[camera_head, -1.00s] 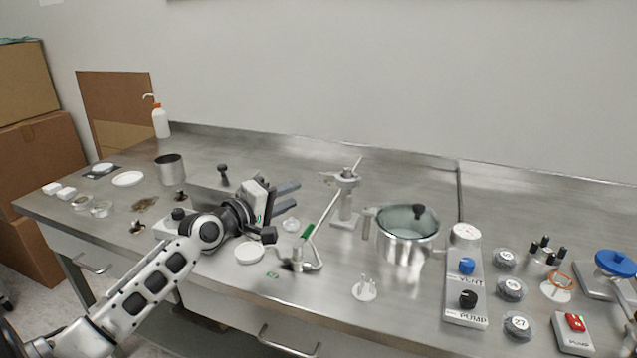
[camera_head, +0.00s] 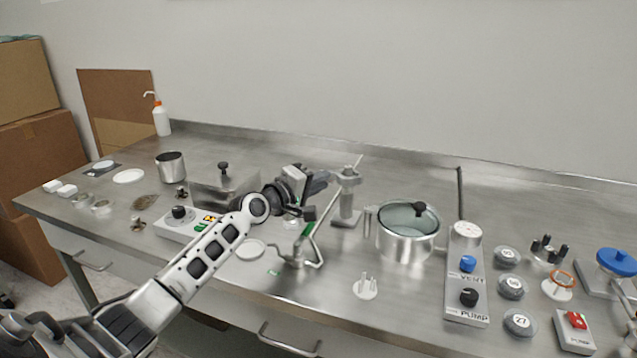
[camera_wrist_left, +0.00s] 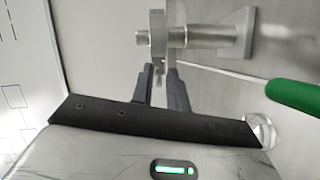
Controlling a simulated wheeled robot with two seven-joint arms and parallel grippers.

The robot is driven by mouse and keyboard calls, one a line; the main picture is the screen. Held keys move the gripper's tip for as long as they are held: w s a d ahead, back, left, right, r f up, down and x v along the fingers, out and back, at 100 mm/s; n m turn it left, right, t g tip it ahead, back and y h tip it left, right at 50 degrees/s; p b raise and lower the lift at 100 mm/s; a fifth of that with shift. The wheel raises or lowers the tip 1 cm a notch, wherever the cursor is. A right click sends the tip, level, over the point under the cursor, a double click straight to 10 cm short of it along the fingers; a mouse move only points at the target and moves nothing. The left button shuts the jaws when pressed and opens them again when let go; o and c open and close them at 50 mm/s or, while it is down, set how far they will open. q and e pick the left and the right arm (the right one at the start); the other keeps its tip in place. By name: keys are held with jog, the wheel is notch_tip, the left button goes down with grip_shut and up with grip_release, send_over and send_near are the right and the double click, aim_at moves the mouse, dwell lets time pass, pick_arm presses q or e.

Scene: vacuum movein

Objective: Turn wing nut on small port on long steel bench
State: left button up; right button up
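The small port (camera_head: 346,205) is a grey metal post on a square base plate on the long steel bench (camera_head: 400,309), with a cross fitting at its top. In the left wrist view the port (camera_wrist_left: 208,37) lies sideways, with a thin flat wing, apparently of the wing nut (camera_wrist_left: 158,66), pointing towards my gripper. My left gripper (camera_head: 325,180) is at the left of the port's top, its dark fingers pointing at it. In the left wrist view the fingers (camera_wrist_left: 160,84) are apart, one on each side of the wing's tip, with gaps visible. My right gripper is not in view.
A lidded steel pot (camera_head: 407,243) is to the right, beside the vent and pump panel (camera_head: 466,295). A steel box (camera_head: 215,190) sits behind my left arm. The bench behind the port is clear.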

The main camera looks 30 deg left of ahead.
pick_arm(q)
grip_shut()
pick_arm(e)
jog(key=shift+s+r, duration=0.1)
pick_arm(q)
jog(key=shift+w+d+r+m+g+y+p, duration=0.15)
jog(key=shift+m+g+y+p, duration=0.4)
jog(key=shift+m+y+p, duration=0.8)
jog(key=shift+s+d+r+m+g+y+p, duration=0.25)
jog(key=shift+m+g+p, duration=0.55)
jog(key=shift+m, duration=1.25)
jog(key=shift+w+d+m+g+y+p, duration=0.1)
jog(key=shift+w+m+g+y+p, duration=0.2)
jog(key=shift+m+y+p, duration=0.95)
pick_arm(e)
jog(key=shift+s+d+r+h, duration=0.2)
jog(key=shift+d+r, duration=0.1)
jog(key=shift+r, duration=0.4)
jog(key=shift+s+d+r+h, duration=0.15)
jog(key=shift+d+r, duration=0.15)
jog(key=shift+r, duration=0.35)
pick_arm(q)
jog(key=shift+s+m+h, duration=0.1)
jog(key=shift+m+h, duration=0.15)
jog(key=shift+m, duration=0.4)
